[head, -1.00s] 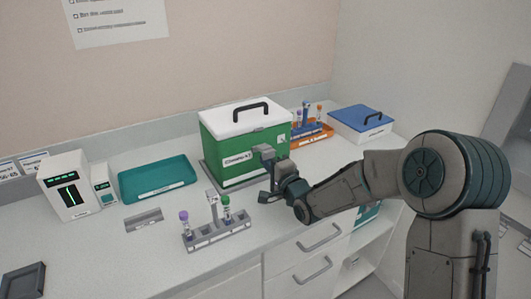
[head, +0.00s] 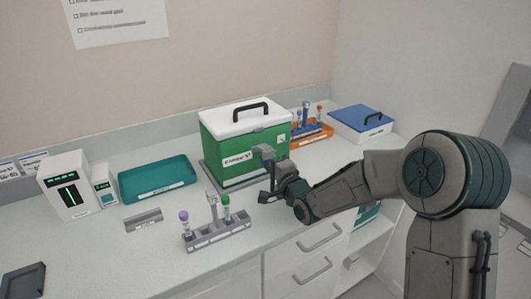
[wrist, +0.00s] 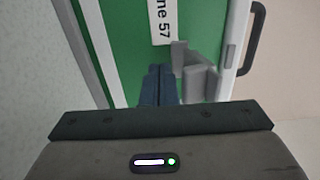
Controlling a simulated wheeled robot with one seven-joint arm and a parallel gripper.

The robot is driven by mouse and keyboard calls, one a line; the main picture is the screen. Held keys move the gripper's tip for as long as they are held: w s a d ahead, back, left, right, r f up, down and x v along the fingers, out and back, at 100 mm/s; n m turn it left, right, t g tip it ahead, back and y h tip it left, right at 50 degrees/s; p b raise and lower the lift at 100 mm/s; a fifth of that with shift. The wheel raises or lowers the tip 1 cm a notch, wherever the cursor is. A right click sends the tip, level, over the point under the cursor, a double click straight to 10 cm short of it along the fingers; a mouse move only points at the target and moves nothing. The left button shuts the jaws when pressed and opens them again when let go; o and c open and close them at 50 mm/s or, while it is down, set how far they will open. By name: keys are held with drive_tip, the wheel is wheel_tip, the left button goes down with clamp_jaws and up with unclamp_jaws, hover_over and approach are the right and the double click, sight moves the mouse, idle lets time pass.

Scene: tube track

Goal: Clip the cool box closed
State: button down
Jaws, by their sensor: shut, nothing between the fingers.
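The cool box (head: 228,158) is green with a white lid (head: 236,117) and a black handle, and stands at the back of the bench. The lid lies flat on it. A grey clip (head: 264,152) is at the upper front of the box; in the wrist view it shows (wrist: 203,80) by the lid edge, seeming to stand out from the green wall. Whether it is latched I cannot tell. My gripper (head: 272,172) is shut and empty in front of the box, just below the clip. Its fingertips (wrist: 158,85) are close beside the clip; contact is unclear.
A tube rack (head: 216,235) stands in front of the box, left of my gripper. A teal tray (head: 157,178) lies left of the box. An orange rack (head: 318,137) and a blue-lidded box (head: 360,122) are behind on the right. The front left bench is mostly clear.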

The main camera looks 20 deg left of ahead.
sight(270, 152)
drive_tip(key=shift+r, duration=0.1)
drive_tip(key=shift+r+p, duration=0.85)
drive_tip(key=shift+r, duration=0.75)
drive_tip(key=shift+r+p, duration=0.4)
drive_tip(key=shift+r, duration=0.2)
drive_tip(key=shift+s+d+f, duration=0.1)
drive_tip(key=shift+s+d, duration=0.25)
drive_tip(key=shift+d, duration=0.05)
drive_tip(key=v, duration=0.8)
